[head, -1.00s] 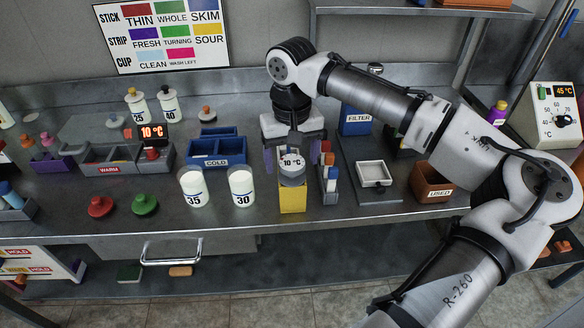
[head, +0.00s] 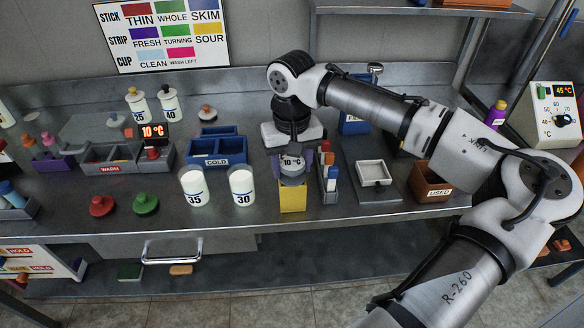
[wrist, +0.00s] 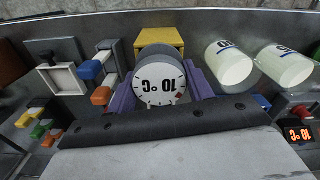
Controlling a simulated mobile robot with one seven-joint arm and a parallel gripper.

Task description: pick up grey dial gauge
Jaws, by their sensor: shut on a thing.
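My gripper (head: 292,165) is shut on the gauge, one finger on each side. The yellow block (wrist: 160,38) is partly hidden behind the gauge in the wrist view. I cannot tell whether the gauge still touches it.
Two white cups, 35 (head: 195,187) and 30 (head: 241,187), stand to the left. The blue COLD bin (head: 214,150) is behind the cups.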

